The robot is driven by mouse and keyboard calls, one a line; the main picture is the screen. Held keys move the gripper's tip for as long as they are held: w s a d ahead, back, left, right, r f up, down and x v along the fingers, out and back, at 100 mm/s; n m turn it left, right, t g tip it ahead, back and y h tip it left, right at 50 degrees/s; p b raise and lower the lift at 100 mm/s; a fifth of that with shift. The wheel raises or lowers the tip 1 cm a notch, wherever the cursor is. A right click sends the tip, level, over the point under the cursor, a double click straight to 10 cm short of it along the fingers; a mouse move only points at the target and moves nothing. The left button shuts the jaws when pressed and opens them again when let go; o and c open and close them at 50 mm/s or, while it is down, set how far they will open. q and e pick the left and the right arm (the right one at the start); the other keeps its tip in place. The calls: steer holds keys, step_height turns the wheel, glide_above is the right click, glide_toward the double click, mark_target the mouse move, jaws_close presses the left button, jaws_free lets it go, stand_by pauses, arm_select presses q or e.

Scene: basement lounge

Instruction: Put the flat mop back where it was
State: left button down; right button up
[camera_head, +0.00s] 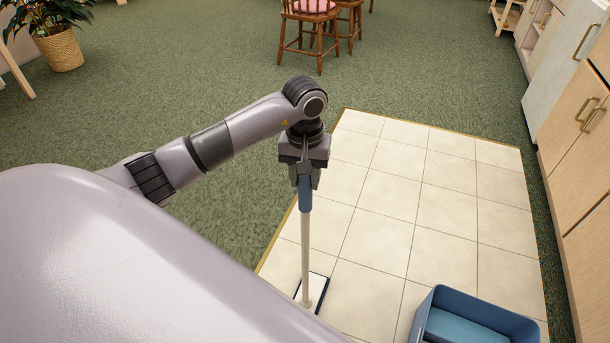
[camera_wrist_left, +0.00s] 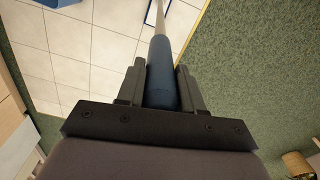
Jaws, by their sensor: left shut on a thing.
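The flat mop has a blue grip (camera_head: 305,195), a pale pole (camera_head: 305,245) and a flat white head with a dark blue edge (camera_head: 316,290). It stands close to upright, with its head at the tiled floor. My left gripper (camera_head: 305,178) is shut on the blue grip near the top of the pole. The left wrist view shows the grip (camera_wrist_left: 161,75) between the two fingers (camera_wrist_left: 160,88). My own body hides part of the floor near the head. My right gripper is not in view.
A blue bin (camera_head: 472,320) stands on the tiles (camera_head: 400,200) at the lower right. Wooden cabinets (camera_head: 580,180) line the right side. Green carpet (camera_head: 200,50) surrounds the tiles. A wooden chair (camera_head: 308,30) and a potted plant (camera_head: 60,48) stand farther back.

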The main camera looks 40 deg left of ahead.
arm_select(q)
steer(key=shift+f, duration=0.1)
steer(key=c, duration=0.7)
jaws_free()
steer(key=shift+c, duration=0.2)
